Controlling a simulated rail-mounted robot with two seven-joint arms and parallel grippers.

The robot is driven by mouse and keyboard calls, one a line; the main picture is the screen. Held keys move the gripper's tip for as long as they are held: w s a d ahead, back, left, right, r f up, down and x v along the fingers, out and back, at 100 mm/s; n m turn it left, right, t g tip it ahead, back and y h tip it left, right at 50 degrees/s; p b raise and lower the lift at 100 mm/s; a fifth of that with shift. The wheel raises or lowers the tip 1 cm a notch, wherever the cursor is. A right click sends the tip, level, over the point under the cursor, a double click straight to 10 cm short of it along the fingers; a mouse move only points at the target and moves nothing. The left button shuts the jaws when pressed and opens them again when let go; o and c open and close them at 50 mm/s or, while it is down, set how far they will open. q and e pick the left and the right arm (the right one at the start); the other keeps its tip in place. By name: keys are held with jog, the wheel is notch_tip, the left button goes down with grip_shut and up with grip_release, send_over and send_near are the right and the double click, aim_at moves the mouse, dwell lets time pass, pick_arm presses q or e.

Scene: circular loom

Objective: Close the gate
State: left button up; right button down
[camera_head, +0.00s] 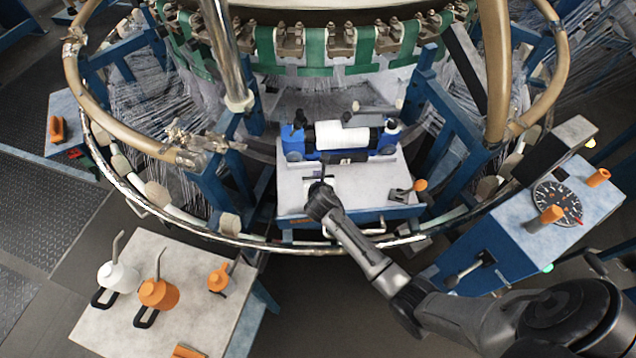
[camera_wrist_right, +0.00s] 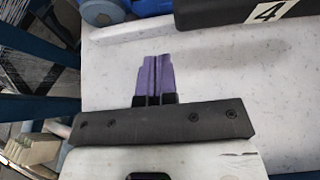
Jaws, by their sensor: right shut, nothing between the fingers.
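A tan curved rail runs around the loom, with a left section (camera_head: 130,125) and a right section (camera_head: 545,90). The rail is open at the front between the left section's end and the right section. I cannot tell for sure which part is the gate. My right gripper (camera_head: 320,178) reaches into this opening, above a white work plate (camera_head: 375,183). In the right wrist view, its purple fingers (camera_wrist_right: 153,78) are together and empty over the white plate (camera_wrist_right: 220,75). My left gripper is not in view.
A blue-ended shuttle with a white roll (camera_head: 342,135) sits on the plate behind my right gripper. A side table (camera_head: 190,325) with oil cans stands front left. A blue control box (camera_head: 520,250) with a dial stands right. Dark floor is clear at front centre.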

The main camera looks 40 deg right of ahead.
aim_at(315, 163)
jog(key=b+x, duration=0.1)
jog(key=x, duration=0.3)
jog(key=shift+w+d+f+b, duration=0.15)
jog(key=shift+w+b, duration=0.05)
jog(key=shift+b, duration=0.1)
jog(key=shift+w+d+f, duration=0.15)
jog(key=shift+w, duration=0.1)
